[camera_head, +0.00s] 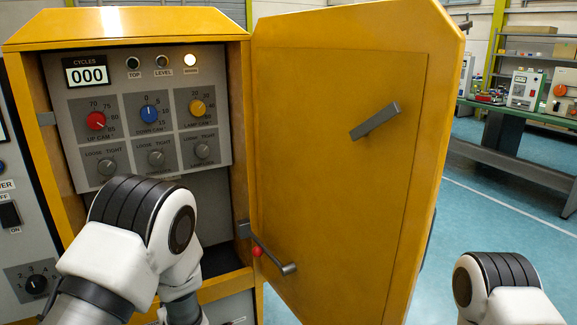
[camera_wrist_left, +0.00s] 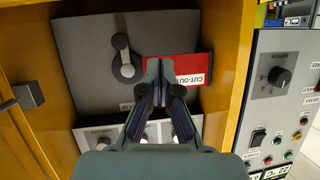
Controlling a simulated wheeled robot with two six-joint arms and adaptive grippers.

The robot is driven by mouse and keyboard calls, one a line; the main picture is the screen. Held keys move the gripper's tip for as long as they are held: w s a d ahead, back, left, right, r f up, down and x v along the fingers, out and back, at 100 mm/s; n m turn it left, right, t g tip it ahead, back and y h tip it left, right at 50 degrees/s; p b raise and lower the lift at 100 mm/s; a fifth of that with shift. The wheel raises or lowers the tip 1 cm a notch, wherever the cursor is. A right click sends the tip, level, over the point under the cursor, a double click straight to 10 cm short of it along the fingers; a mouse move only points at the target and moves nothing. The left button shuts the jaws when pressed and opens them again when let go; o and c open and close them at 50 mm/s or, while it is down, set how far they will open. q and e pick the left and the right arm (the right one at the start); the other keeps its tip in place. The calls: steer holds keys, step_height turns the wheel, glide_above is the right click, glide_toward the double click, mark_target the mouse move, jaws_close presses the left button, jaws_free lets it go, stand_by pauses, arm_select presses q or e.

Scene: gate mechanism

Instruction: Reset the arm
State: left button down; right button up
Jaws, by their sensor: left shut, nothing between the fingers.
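My left arm reaches into the open yellow cabinet (camera_head: 27,150) in the head view, and its gripper is hidden behind the arm there. In the left wrist view my left gripper (camera_wrist_left: 161,78) is shut and empty. Its fingertips overlap the left end of a red plate (camera_wrist_left: 192,68) lettered CUT-OUT; I cannot tell whether they touch it. A grey lever with a round hub (camera_wrist_left: 127,66) is just left of the fingers, on a grey panel (camera_wrist_left: 85,45). My right arm shows at the lower right of the head view; its gripper is out of frame.
The upper panel (camera_head: 130,82) has a 000 counter, three lamps with the right one lit, and several knobs. The yellow door (camera_head: 340,150) stands open at right, with a grey handle (camera_head: 374,121). A red ball (camera_head: 257,251) is beside a dark rod near the hinge. A green bench (camera_head: 515,110) stands behind.

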arm_select(q)
steer(key=s+f+m+g+h+p, duration=0.2)
steer(key=s+f+g, duration=0.1)
steer(key=s+f, duration=0.55)
steer(key=s+f+m+g+h+p, duration=0.1)
steer(key=s+f+m+g+h, duration=0.15)
steer(key=s+f, duration=0.6)
steer(key=s+d+m+g+h, duration=0.1)
steer(key=s+d+g+h, duration=0.1)
steer(key=s, duration=0.7)
steer(key=s+d+m+g+h, duration=0.1)
steer(key=s+d+g+h, duration=0.1)
steer(key=s+d, duration=0.3)
steer(key=s+r+g, duration=0.1)
steer(key=s, duration=0.3)
steer(key=shift+h+p, duration=0.3)
steer(key=shift+h, duration=0.05)
arm_select(e)
step_height(320, 180, up, 5)
steer(key=shift+f, duration=0.1)
arm_select(q)
steer(key=shift+s+d, duration=0.1)
